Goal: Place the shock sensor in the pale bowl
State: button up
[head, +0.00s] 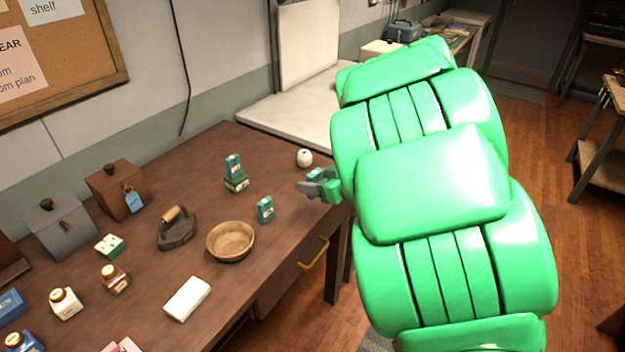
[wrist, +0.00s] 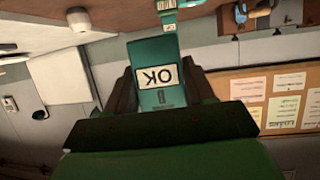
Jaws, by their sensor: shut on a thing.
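My gripper (head: 318,187) is at the right edge of the brown table and shut on a small teal box, taken as the shock sensor (head: 315,174). In the wrist view the shock sensor (wrist: 163,75) sits between the dark fingers (wrist: 164,92), with a white label reading "OK" upside down. The pale wooden bowl (head: 231,242) stands on the table near its front edge, left of and nearer than my gripper. Its visible inside looks empty. The wrist view does not clearly show the bowl.
A similar teal box (head: 265,209) stands between bowl and gripper. Two stacked teal boxes (head: 235,175) are behind it. An iron (head: 177,229) is left of the bowl; a white block (head: 187,299) lies in front.

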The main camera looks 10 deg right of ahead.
jog(key=shift+s+r, duration=0.2)
jog(key=shift+s, duration=0.15)
jog(key=s+a+r+n+g+y, duration=0.3)
jog(key=s+a+n+g, duration=0.2)
jog(key=s+a, duration=0.25)
jog(key=s+a+r+n+g+y, duration=0.25)
jog(key=s+a+n+g, duration=0.3)
jog(key=a, duration=0.35)
jog(key=w+a+f, duration=0.4)
jog(key=w+f, duration=0.8)
jog(key=shift+a+f+h, duration=0.1)
jog(key=shift+f+h, duration=0.15)
jog(key=shift+f, duration=0.35)
dwell(0.4)
jog(key=o, duration=1.1)
jog(key=shift+r, duration=0.1)
